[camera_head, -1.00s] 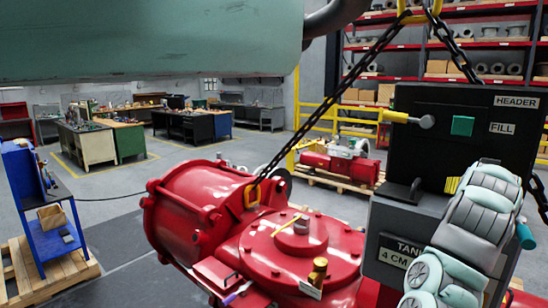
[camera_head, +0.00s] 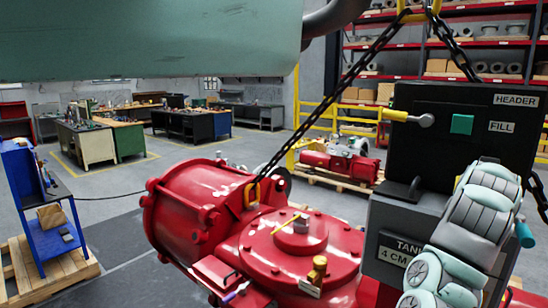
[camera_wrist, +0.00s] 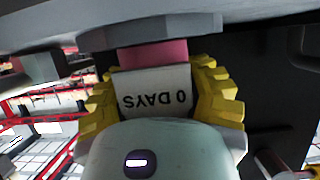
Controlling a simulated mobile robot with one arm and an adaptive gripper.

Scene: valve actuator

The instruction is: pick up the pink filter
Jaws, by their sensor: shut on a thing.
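The pink filter (camera_wrist: 152,55) shows in the wrist view, below a grey fitting. A white band with the upside-down text "0 DAYS" (camera_wrist: 155,95) is in front of its pink part. My gripper (camera_wrist: 158,92) has its yellow ribbed fingers on both sides of it and is shut on it. The filter's upper end meets or passes behind the grey fitting; I cannot tell whether it is still seated. In the head view my arm hides the filter and nearly all of the gripper.
A black panel (camera_head: 465,115) marked HEADER and FILL stands above the grey tank box (camera_head: 400,240). A yellow-handled lever (camera_head: 405,118) sticks out of the panel. The red valve actuator (camera_head: 290,250) is to the left, with a black chain (camera_head: 340,100) above it.

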